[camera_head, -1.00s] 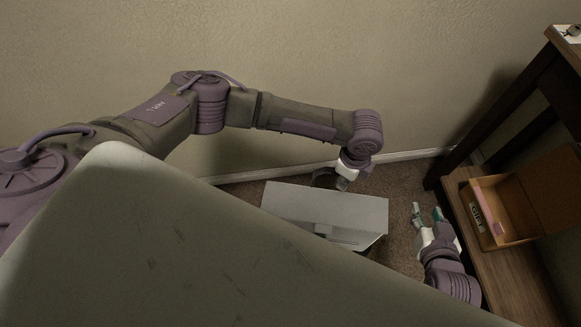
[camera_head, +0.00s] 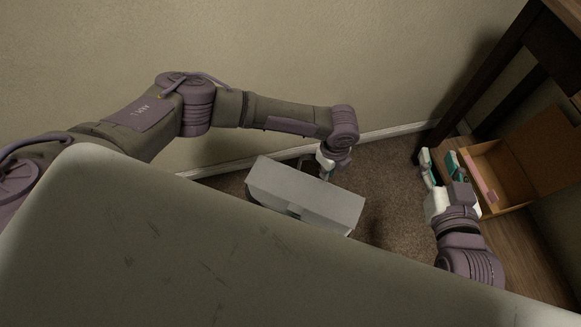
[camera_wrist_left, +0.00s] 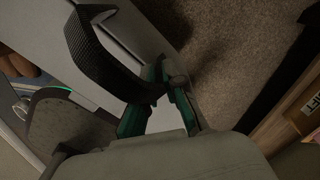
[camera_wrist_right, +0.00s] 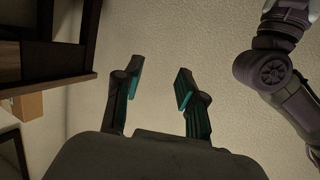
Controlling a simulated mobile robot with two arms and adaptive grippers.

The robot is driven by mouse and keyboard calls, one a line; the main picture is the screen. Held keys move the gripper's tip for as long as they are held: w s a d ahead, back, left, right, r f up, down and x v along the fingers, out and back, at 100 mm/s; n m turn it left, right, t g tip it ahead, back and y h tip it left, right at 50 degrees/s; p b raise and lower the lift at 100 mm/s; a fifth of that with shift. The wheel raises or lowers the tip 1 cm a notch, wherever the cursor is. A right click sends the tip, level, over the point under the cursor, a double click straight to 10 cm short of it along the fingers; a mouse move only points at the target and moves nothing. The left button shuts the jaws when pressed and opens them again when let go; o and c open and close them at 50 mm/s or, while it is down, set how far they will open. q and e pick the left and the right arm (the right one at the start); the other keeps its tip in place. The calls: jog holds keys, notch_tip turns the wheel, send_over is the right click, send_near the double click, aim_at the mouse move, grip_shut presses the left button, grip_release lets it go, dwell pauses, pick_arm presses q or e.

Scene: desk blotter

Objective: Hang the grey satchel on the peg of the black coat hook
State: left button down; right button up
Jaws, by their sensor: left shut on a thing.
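The grey satchel (camera_head: 306,192) is a boxy bag held low near the wall, partly hidden by my own body at the bottom of the head view. Its pale grey side shows in the left wrist view (camera_wrist_left: 123,31). My left gripper (camera_head: 327,162) is at the satchel's wall-side edge. In the left wrist view it is shut on a dark strap (camera_wrist_left: 98,50) of the satchel. My right gripper (camera_head: 441,170) is empty, its fingers spread, to the right of the satchel; the right wrist view (camera_wrist_right: 158,85) shows the gap between them. The black coat hook is not in view.
A dark wooden shelf unit (camera_head: 482,95) stands at the right. Brown carpet (camera_head: 385,185) is clear between satchel and shelf. The beige wall (camera_head: 330,50) runs behind.

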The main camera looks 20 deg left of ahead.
aim_at(296, 173)
pick_arm(q)
jog(key=a+f+b, duration=0.1)
jog(key=a+f, duration=0.2)
jog(key=a+f+b, duration=0.1)
jog(key=a+f, duration=0.2)
jog(key=a+f+b, duration=0.1)
jog(key=a+f, duration=0.2)
jog(key=shift+w+b, duration=0.4)
pick_arm(e)
notch_tip(296, 173, up, 15)
jog(key=s+a+t+y, duration=0.1)
jog(key=s+t+y, duration=0.2)
jog(key=t, duration=0.7)
jog(key=shift+a+r+t+y, duration=0.2)
jog(key=shift+a+t+y, duration=0.1)
jog(key=shift+t, duration=0.1)
pick_arm(q)
jog(key=shift+f, duration=0.15)
pick_arm(e)
jog(key=shift+s+r, duration=0.1)
pick_arm(q)
jog(key=c, duration=1.2)
grip_release()
jog(key=shift+c, duration=0.2)
pick_arm(e)
jog(key=shift+s+r+y, duration=0.1)
jog(key=shift+r+y, duration=0.05)
jog(key=shift+y, duration=0.15)
